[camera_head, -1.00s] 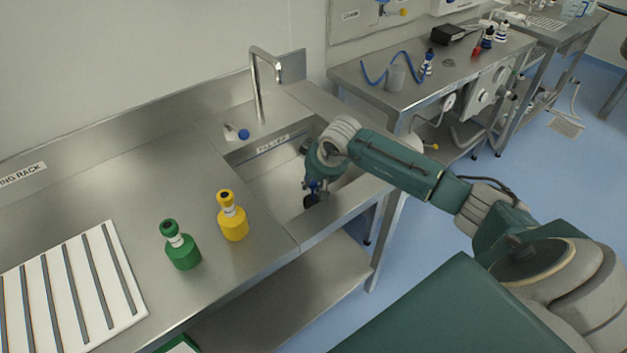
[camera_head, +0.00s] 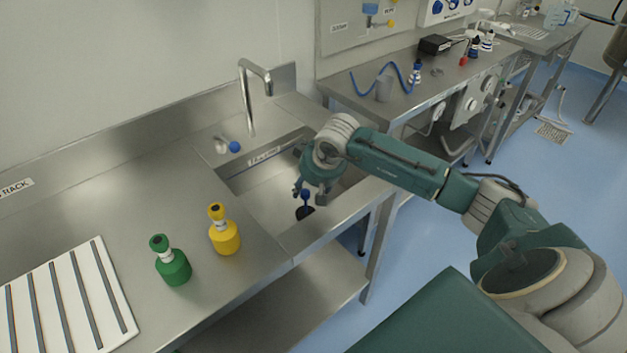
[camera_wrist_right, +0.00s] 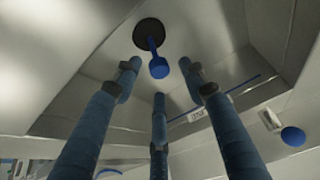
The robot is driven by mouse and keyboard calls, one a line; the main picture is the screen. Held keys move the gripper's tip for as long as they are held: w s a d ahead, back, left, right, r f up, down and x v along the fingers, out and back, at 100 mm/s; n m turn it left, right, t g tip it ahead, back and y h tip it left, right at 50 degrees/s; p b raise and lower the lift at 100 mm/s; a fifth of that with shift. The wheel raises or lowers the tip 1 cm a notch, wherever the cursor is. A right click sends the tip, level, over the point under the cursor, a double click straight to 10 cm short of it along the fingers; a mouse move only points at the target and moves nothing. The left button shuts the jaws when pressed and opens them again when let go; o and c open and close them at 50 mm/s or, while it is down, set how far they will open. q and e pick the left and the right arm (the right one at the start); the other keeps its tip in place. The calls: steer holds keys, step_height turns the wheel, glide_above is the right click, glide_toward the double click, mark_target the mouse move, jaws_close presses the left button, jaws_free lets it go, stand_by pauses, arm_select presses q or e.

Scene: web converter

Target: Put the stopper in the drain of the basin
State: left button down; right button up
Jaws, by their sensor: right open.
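The stopper has a blue knob on a stem (camera_head: 305,195) over a black disc (camera_head: 304,212), on the floor of the steel basin (camera_head: 262,204). It stands nearly upright. The wrist view also shows the blue knob (camera_wrist_right: 159,68) and black disc (camera_wrist_right: 149,32). No separate drain opening shows; I cannot tell whether the disc sits fully in it. My right gripper (camera_head: 309,193) is open and empty above the stopper, its fingers spread. In the wrist view the knob lies just beyond the fingertips, clear of them. My left gripper is out of view.
A tall faucet (camera_head: 246,95) and a lever with a blue ball (camera_head: 234,146) stand behind the basin. A yellow bottle (camera_head: 224,235) and a green bottle (camera_head: 172,265) stand on the counter left of it, beside a white slotted rack (camera_head: 70,300).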

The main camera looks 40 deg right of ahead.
steer(key=b+v, duration=0.1)
steer(key=v, duration=0.7)
